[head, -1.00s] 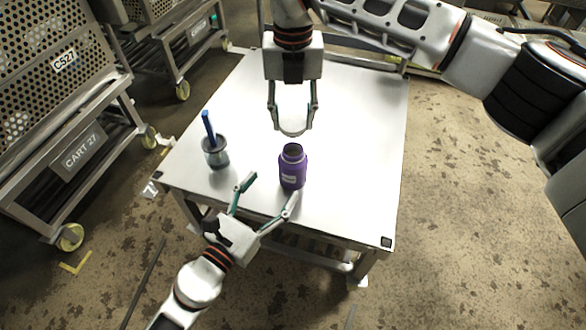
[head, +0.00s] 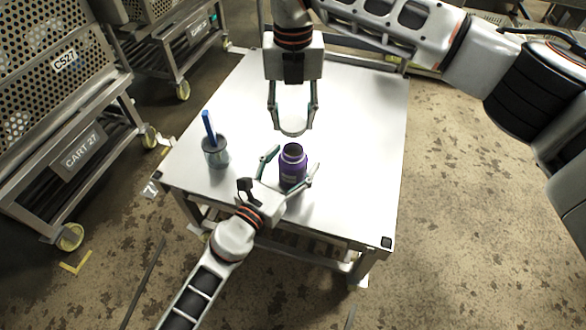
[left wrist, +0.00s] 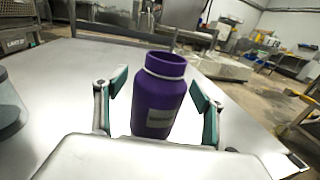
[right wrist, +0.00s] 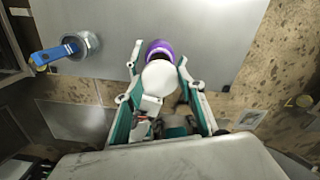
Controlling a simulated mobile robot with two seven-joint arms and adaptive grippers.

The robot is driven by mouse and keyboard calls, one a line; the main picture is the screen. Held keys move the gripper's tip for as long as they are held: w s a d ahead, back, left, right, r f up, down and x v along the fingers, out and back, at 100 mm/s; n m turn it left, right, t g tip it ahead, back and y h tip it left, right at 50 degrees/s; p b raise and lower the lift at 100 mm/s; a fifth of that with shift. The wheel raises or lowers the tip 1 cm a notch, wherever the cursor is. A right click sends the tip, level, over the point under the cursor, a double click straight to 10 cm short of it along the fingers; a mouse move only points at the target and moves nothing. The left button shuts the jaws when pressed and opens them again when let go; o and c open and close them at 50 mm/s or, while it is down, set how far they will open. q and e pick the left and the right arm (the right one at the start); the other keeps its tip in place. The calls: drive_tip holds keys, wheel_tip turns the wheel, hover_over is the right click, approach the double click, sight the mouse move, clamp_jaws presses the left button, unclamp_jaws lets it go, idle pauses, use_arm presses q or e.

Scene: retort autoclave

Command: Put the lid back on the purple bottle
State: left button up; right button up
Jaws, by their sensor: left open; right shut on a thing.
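The purple bottle (head: 292,170) stands upright and uncapped on the white table, with a pale label on its side. In the left wrist view the bottle (left wrist: 159,98) is between the spread fingers. My left gripper (head: 291,163) is open, its fingers on either side of the bottle, with gaps showing. My right gripper (head: 293,112) is above and behind the bottle, shut on the white lid (head: 293,131). In the right wrist view the lid (right wrist: 160,78) is between the fingertips and partly covers the bottle (right wrist: 159,48).
A grey cup (head: 216,157) with a blue-handled tool (head: 208,124) stands left of the bottle. The white table (head: 358,130) is clear on the right and at the back. Metal carts (head: 85,145) stand to the left of the table.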

use_arm(q)
drive_tip(key=c, duration=1.7)
drive_tip(key=shift+c, duration=0.2)
use_arm(e)
drive_tip(key=shift+f, duration=2.5)
drive_tip(key=shift+f, duration=0.15)
drive_tip(key=shift+f, duration=0.8)
drive_tip(key=shift+f, duration=0.55)
